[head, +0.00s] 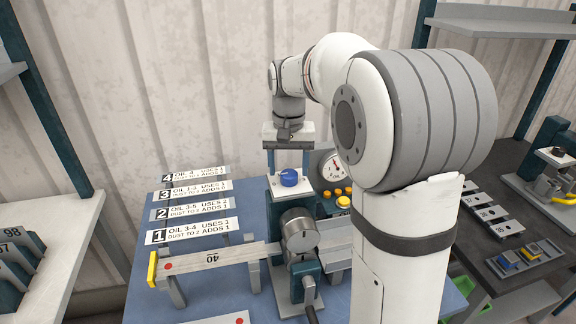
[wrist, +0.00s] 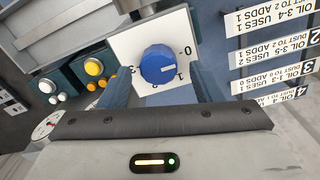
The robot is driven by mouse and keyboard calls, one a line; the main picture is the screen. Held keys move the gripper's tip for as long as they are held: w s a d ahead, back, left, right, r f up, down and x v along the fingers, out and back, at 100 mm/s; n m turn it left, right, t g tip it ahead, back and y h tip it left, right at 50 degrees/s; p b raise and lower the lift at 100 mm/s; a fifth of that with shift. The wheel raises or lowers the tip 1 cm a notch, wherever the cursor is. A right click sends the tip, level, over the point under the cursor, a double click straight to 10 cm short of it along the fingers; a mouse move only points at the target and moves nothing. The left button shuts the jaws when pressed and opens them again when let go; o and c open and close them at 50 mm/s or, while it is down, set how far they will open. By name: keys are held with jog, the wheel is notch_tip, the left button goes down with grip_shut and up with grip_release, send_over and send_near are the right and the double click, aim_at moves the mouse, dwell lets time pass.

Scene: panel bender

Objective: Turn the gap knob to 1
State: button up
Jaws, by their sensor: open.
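The gap knob is a round blue knob (head: 289,178) on a white dial plate (head: 305,184) at the top of the bender's post. In the wrist view the knob (wrist: 157,62) sits between my two fingers, with the plate (wrist: 125,42) around it. A short white line on the knob points right, between the 0 at upper right and the 1 at lower right; its exact setting is hard to read. My gripper (head: 288,165) points down over the knob, open, one finger on each side. I see no clear contact.
Yellow and white buttons (wrist: 93,67) and a round gauge (head: 334,168) are close to the knob. Numbered oil label plates (head: 196,231) stand on the left of the blue table. A metal cylinder (head: 299,230) is in front of the knob. Shelves flank both sides.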

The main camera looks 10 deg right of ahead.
jog(key=shift+s+f, duration=0.1)
jog(key=shift+f, duration=0.35)
jog(key=shift+c, duration=0.5)
jog(key=c, duration=0.9)
